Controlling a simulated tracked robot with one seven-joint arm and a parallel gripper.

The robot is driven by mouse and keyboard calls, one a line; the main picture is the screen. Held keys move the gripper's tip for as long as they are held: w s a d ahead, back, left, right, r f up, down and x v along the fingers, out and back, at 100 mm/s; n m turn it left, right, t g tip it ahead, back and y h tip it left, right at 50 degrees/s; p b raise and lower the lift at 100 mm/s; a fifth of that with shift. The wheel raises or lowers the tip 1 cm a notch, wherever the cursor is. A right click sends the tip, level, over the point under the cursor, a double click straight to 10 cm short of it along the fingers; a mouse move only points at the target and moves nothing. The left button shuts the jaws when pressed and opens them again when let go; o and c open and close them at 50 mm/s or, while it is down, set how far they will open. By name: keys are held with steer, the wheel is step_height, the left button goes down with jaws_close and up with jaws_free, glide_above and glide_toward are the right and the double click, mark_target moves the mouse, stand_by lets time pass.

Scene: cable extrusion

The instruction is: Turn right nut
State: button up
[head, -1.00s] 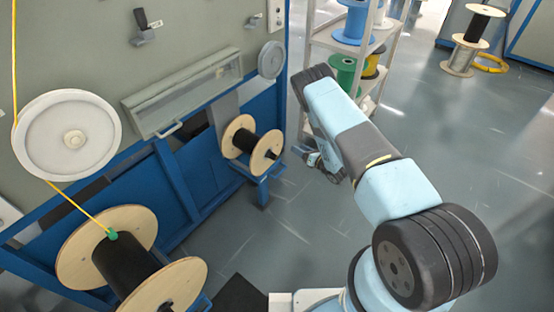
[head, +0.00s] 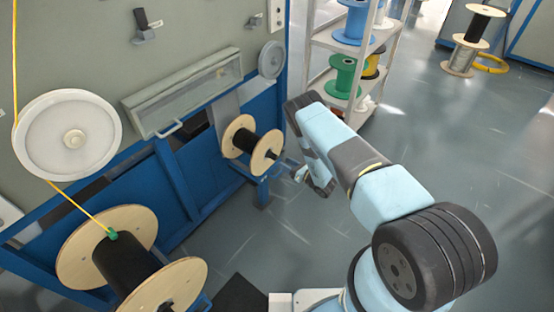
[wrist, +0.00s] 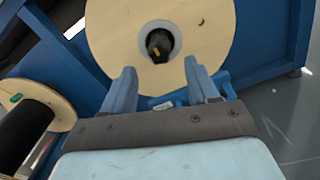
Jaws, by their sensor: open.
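The right nut (wrist: 160,44) is the small dark piece with a yellow mark at the hub of the right spool's wooden flange in the wrist view. The right spool (head: 263,162), with wooden flanges and a black core, sits on a blue stand beside the machine in the head view. My gripper (wrist: 163,72) is open, its two blue-grey fingers pointing at the flange, one to each side below the hub. Nothing is between the fingers. Whether the fingertips touch the flange I cannot tell. In the head view my gripper is small, just right of the spool.
A large spool (head: 183,287) with yellow cable stands at lower left; its flange also shows at left in the wrist view. The blue machine frame (head: 180,195) runs behind both spools. A shelf rack (head: 322,38) with coloured spools stands behind my arm.

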mark_target(277, 158)
steer(key=shift+x, duration=3)
steer(key=shift+c, duration=0.2)
steer(key=c, duration=1)
